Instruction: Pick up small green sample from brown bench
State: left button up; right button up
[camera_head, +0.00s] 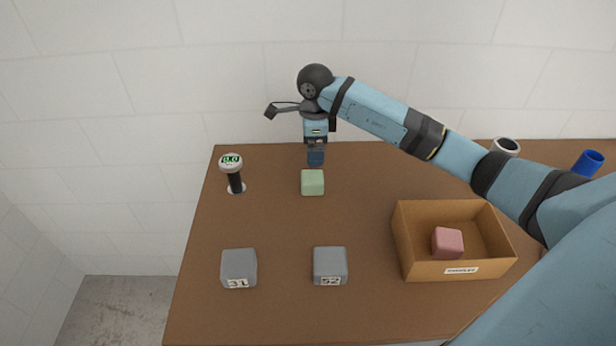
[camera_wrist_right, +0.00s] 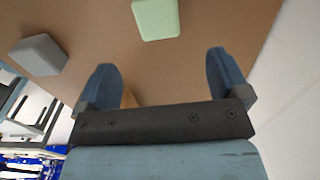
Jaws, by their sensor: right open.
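The small green sample (camera_head: 312,183) is a rounded light-green cube on the brown bench (camera_head: 275,225), toward its back. It also shows at the top of the right wrist view (camera_wrist_right: 157,18), beyond the gap between my fingertips. My right gripper (camera_head: 315,158) points down just above and behind the sample in the head view. In the wrist view its two blue fingers (camera_wrist_right: 166,75) are spread apart with nothing between them. I cannot tell from the head view how high the fingertips are over the bench. My left gripper is not in view.
A display on a black post (camera_head: 235,182) stands left of the sample. Grey blocks marked 31 (camera_head: 239,266) and 52 (camera_head: 330,265) sit in front. An open brown box (camera_head: 425,269) with a pink cube (camera_head: 447,243) is at right. White (camera_head: 506,147) and blue (camera_head: 587,163) cylinders stand behind my arm.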

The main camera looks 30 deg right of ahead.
send_over(313, 177)
jog(key=f, duration=0.5)
jog(key=shift+d, duration=0.2)
jog(key=shift+w+f, duration=0.1)
jog(key=shift+f, duration=0.35)
jog(key=f, duration=0.1)
jog(key=f+p, duration=0.1)
jog(key=f, duration=0.2)
jog(key=shift+a+f+p, duration=0.2)
jog(key=shift+a+p, duration=0.05)
jog(key=shift+p, duration=0.05)
jog(key=shift+f, duration=0.35)
jog(key=shift+c, duration=0.2)
jog(key=c, duration=0.9)
